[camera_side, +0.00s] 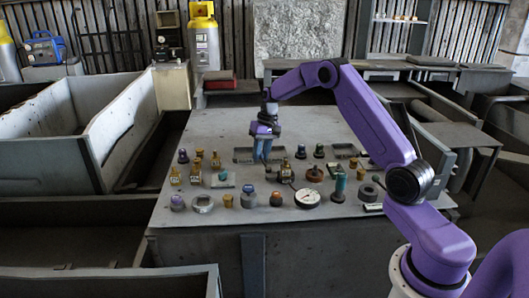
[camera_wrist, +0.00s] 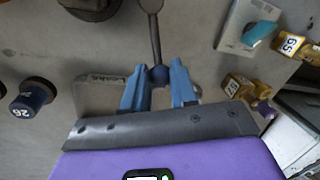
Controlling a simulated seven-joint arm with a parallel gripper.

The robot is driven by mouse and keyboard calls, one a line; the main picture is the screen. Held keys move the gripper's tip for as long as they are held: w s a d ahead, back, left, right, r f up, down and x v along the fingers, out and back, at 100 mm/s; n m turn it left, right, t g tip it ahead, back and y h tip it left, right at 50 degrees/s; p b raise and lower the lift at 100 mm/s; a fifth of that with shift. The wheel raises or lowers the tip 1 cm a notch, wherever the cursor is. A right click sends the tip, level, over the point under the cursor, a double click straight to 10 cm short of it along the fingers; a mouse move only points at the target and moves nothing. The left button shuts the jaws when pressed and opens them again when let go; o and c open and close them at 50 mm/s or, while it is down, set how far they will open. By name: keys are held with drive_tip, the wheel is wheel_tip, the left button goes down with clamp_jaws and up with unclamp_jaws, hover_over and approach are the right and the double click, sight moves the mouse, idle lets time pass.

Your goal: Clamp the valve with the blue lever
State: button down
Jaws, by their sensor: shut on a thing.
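My gripper (camera_side: 262,158) points down over the middle of the grey work table, with its blue fingers close to the tabletop. A dark grey stem (camera_wrist: 155,42) runs from this piece away from the gripper to a round end at the picture's top edge. I take this as a lever with a blue end; the rest of its valve body is not clear. A teal lever (camera_wrist: 259,33) on a pale plate lies apart, up and right.
A blue knob marked 26 (camera_wrist: 31,98) stands left of the fingers, and brass pieces marked 65 (camera_wrist: 290,43) and 15 (camera_wrist: 236,86) stand right. A white-faced gauge (camera_side: 307,198) and several knobs crowd the table's front. The table's back is clear.

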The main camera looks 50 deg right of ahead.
drive_tip(key=a+n, duration=0.1)
drive_tip(key=n, duration=0.1)
drive_tip(key=a+n, duration=0.1)
drive_tip(key=shift+w+a+n+g, duration=0.1)
drive_tip(key=shift+w+n+g, duration=0.3)
drive_tip(key=a+n, duration=0.2)
drive_tip(key=n, duration=0.1)
drive_tip(key=shift+a+n+g, duration=0.1)
drive_tip(key=shift+n+g, duration=0.2)
drive_tip(key=n, duration=0.1)
drive_tip(key=a+n, duration=0.2)
drive_tip(key=shift+s+g, duration=0.25)
drive_tip(key=shift+g, duration=0.05)
drive_tip(key=shift+s+a+n, duration=0.2)
drive_tip(key=shift+a+n, duration=0.1)
drive_tip(key=shift+n, duration=0.45)
drive_tip(key=shift+s+a+n, duration=0.2)
drive_tip(key=shift+a+n, duration=0.1)
drive_tip(key=shift+n, duration=0.45)
drive_tip(key=c, duration=0.9)
unclamp_jaws()
